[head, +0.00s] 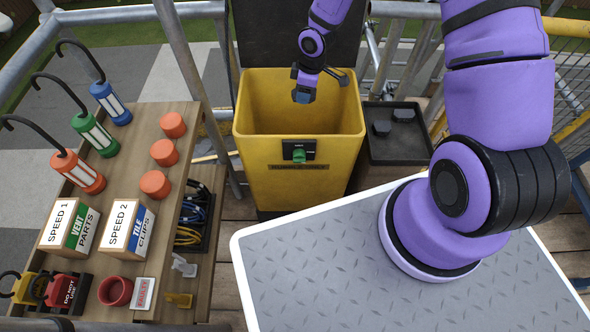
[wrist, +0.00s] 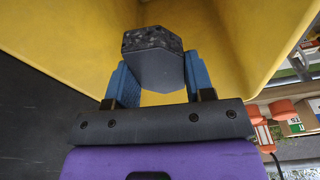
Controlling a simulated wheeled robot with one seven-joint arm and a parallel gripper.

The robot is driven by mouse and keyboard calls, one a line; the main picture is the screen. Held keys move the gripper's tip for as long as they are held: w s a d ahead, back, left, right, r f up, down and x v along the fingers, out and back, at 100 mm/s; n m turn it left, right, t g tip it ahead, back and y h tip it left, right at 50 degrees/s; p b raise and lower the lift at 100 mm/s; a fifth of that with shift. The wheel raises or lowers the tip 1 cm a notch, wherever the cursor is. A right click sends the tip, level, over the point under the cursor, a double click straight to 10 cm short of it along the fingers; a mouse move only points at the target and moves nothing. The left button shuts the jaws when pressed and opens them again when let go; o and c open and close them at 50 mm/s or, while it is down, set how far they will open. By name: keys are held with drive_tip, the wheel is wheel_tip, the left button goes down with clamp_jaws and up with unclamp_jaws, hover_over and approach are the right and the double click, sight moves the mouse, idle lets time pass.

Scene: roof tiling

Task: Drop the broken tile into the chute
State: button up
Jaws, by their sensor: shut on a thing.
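The yellow chute (head: 300,180) stands open at the top in the middle of the head view, with a dark lid raised behind it. My gripper (head: 303,93) is over its opening. In the wrist view my gripper (wrist: 155,80) is shut on a dark grey tile piece (wrist: 154,62), which has a rough, speckled broken face. Yellow chute walls (wrist: 225,30) surround the piece in that view. The piece is held between the blue fingertips.
A black tray (head: 395,150) with dark pieces (head: 403,115) stands right of the chute. A wooden shelf (head: 150,125) with lamps, orange caps and labelled boxes (head: 127,230) stands on the left. Metal scaffold rails (head: 130,14) run behind.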

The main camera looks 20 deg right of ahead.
drive_tip(key=shift+f, duration=0.4)
drive_tip(key=o, duration=1.1)
drive_tip(key=shift+c, duration=0.2)
wheel_tip(320, 180, up, 11)
drive_tip(key=d, duration=0.1)
drive_tip(key=shift+s+d+f, duration=0.15)
drive_tip(key=shift+s+d, duration=0.1)
drive_tip(key=shift+s, duration=0.1)
